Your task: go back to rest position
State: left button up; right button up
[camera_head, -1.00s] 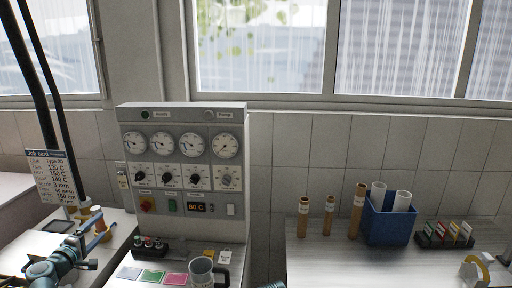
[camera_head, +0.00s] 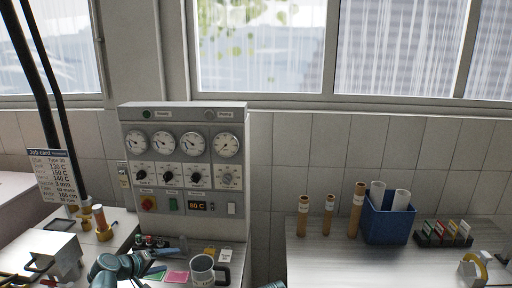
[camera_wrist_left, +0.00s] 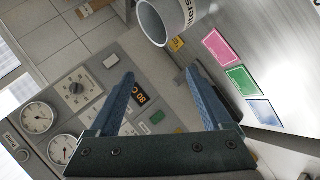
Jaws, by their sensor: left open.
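My left gripper (camera_head: 164,260) is at the lower left in the head view, over the front part of the bench below the control panel (camera_head: 181,160). Its jaws are open. In the left wrist view its two blue fingers (camera_wrist_left: 160,78) stand wide apart with nothing between them. A grey mug (camera_head: 202,270) stands to the right of the gripper. The mug also shows in the left wrist view (camera_wrist_left: 153,24), beyond the fingertips.
Pink (camera_wrist_left: 221,47), green and blue cards lie on the bench by the mug. A pale box (camera_head: 55,250) stands at the left. A blue bin (camera_head: 388,224) with white rolls, brown tubes (camera_head: 303,215) and a card rack (camera_head: 443,234) stand on the right bench, whose middle is clear.

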pick_arm(q)
jog(key=s+d+f+m+g+y, duration=0.35)
jog(key=s+d+f+g, duration=0.2)
jog(key=s, duration=0.35)
jog(key=s+d+f+m+g+y, duration=0.3)
jog(key=s+d+f+m+g, duration=0.15)
jog(key=s+d, duration=0.35)
jog(key=s+d+f+m+b, duration=0.3)
jog(key=s+d+f+b, duration=0.3)
jog(key=d+f+b, duration=0.3)
jog(key=shift+d+f+b, duration=0.3)
jog(key=shift+f+b, duration=0.2)
jog(key=shift+a+y, duration=0.1)
jog(key=shift+y, duration=0.15)
